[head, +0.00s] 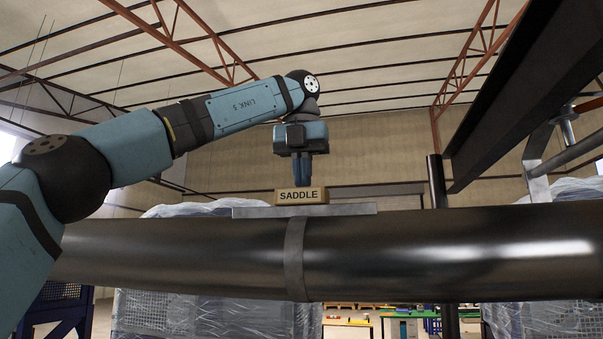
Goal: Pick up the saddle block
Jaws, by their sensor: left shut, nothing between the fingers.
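The saddle block (301,196) is a small tan block with a dark "SADDLE" label on its front. It sits upright on a flat grey plate (345,210) on top of the big dark pipe (180,255). My left gripper (301,181) points straight down, just above the block, with its blue fingers together. The fingertips end at about the block's top edge; I cannot tell whether they touch it. Nothing shows between the fingers. My right gripper is not in view.
The pipe runs across the whole view, with a grey band (295,260) around it under the plate. A dark post (437,182) and a dark steel beam (520,90) stand at the right. Plastic-wrapped loads (160,312) are behind the pipe. The plate is bare either side of the block.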

